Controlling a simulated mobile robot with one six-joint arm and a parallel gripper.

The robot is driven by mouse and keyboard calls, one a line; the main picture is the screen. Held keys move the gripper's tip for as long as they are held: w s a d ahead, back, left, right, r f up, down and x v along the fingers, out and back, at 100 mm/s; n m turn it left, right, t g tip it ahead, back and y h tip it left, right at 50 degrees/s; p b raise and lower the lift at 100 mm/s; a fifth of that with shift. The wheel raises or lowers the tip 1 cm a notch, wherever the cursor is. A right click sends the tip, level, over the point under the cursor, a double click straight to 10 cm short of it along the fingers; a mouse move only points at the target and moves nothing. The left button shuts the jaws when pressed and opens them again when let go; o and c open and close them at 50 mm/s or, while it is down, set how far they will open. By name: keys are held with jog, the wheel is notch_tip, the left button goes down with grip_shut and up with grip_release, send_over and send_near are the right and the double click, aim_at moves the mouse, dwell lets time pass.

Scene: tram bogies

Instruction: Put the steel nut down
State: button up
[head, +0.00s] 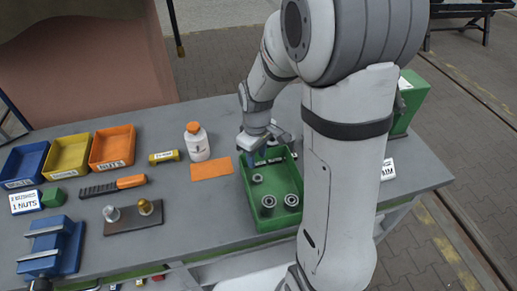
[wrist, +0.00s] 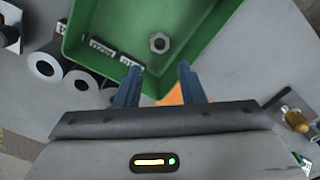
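A small grey steel nut (wrist: 160,42) lies on the floor of the green tray (wrist: 210,30). In the head view, what looks like the same nut (head: 257,178) lies in the left part of the green tray (head: 250,207). My gripper (wrist: 160,68) is open, its two blue fingers apart with nothing between them. In the wrist view the nut shows beyond the fingertips, roughly in line with the gap. In the head view my gripper (head: 250,157) is over the tray's far left end, its tips partly hidden.
Two ring-topped cylinders (head: 279,204) stand in the tray. A white bottle (head: 197,142) and an orange mat (head: 211,170) are left of it. Blue, yellow and orange bins (head: 112,147) stand farther left. My arm hides some table on the right.

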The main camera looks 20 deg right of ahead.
jog(key=s+d+r+m+t, duration=0.1)
jog(key=s+r+m+t, duration=0.2)
jog(key=s+r+m, duration=0.4)
jog(key=s+r, duration=0.8)
jog(key=shift+s+d+t, duration=0.15)
jog(key=shift+s+t, duration=0.05)
jog(key=shift+t, duration=0.1)
jog(key=shift+w+f+m+b, duration=0.1)
jog(key=shift+f+m+b, duration=0.2)
jog(key=shift+f+b, duration=0.6)
dwell(0.5)
